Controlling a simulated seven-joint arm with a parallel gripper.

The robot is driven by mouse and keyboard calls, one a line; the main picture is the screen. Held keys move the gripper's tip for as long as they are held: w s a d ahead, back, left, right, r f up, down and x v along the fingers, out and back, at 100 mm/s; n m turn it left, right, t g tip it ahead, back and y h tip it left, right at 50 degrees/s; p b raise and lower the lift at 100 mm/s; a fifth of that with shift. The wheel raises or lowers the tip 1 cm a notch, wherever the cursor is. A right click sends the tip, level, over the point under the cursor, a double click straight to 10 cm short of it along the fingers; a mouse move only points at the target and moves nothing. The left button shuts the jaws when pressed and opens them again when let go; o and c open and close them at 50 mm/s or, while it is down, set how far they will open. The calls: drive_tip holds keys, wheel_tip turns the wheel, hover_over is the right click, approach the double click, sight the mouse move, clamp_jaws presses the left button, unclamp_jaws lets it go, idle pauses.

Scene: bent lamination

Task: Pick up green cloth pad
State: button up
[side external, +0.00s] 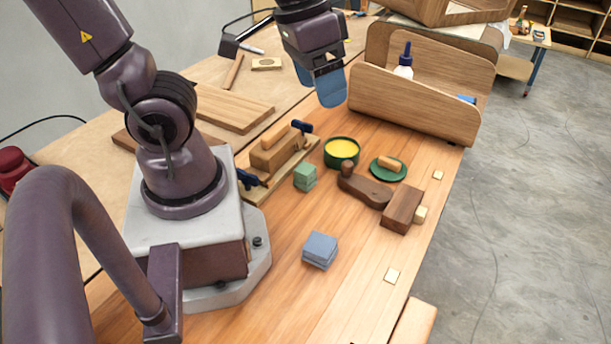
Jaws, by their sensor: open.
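The green cloth pad (305,177) is a small light-green block, looking like two stacked layers. It sits on the wooden bench beside a clamped wooden piece. My gripper (319,86), with blue fingers, hangs above the back of the bench, pointing down. It is open, with nothing seen between its fingers. It is well apart from the pad and farther back in the side external view. The pad's top and near sides show clearly.
The clamped wooden piece (275,152) stands left of the pad. A green tin with yellow contents (341,151), a wooden-handled tool (365,188) and a wooden block (402,209) lie right. A blue pad (320,249) lies nearer. A wooden holder (410,100) stands at the back.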

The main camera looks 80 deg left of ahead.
wheel_tip(320, 180, down, 6)
drive_tip(key=w+a+n+g+h, duration=0.1)
drive_tip(key=a+n+g, duration=0.1)
drive_tip(key=n, duration=0.2)
drive_tip(key=n+y, duration=0.2)
drive_tip(key=n, duration=1.9)
hover_over(306, 169)
wheel_tip(306, 169, down, 10)
drive_tip(key=shift+g, duration=0.4)
drive_tip(key=f, duration=0.7)
drive_tip(key=shift+s+a+f, duration=0.1)
drive_tip(key=shift+a+f, duration=0.05)
drive_tip(key=shift+a, duration=0.1)
drive_tip(key=shift+d+f, duration=0.2)
drive_tip(key=shift+f, duration=2.7)
drive_tip(key=c, duration=1)
